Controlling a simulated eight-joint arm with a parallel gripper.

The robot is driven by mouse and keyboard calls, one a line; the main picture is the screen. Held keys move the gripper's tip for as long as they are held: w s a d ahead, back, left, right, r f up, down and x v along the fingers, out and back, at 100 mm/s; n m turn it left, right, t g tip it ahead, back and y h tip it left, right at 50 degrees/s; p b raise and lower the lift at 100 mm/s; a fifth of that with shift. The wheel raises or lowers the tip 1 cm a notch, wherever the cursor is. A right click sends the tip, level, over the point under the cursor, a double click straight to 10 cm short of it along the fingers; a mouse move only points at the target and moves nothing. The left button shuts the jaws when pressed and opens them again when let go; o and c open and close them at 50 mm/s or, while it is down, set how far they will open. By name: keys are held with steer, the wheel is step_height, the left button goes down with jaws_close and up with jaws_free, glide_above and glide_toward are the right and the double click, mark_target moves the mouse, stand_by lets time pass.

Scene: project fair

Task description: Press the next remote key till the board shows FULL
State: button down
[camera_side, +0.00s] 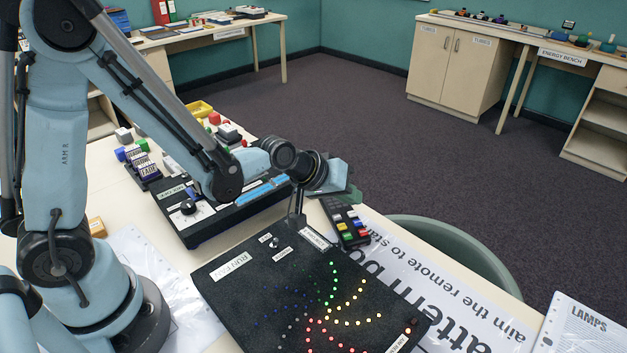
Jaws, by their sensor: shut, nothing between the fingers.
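The black remote (346,222) lies near the table's right edge, beside the pattern board, with green, red, yellow and blue keys showing. My gripper (346,192) is shut and empty around the remote's far end. My wrist hides much of it, and I cannot tell whether the fingertips touch a key. The black pattern board (235,290) lies in front, with curved arms of dots. Green, yellow and red dots look bright; blue ones look dim and some look whitish. I cannot read FULL on it.
A black panel with a knob (188,207) lies behind the board. Small blocks and a yellow tray (199,108) stand farther back. A printed sheet (455,290) runs along the right; a LAMPS sheet (585,328) is at the lower right. A grey-green rounded shape (455,245) borders the table.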

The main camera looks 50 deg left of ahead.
steer(key=shift+r, duration=2.6)
steer(key=s+a+r+m+g+y, duration=0.1)
steer(key=s+a+r+m, duration=0.1)
steer(key=s+a, duration=0.2)
steer(key=s+a+r+m+y, duration=0.1)
steer(key=s+a+r+m, duration=0.1)
steer(key=s, duration=0.9)
steer(key=shift+s+a+m+g+y, duration=0.15)
steer(key=shift+a+m+g+y, duration=0.25)
steer(key=shift+a+m, duration=0.5)
steer(key=c, duration=1.8)
jaws_free()
steer(key=shift+a, duration=0.2)
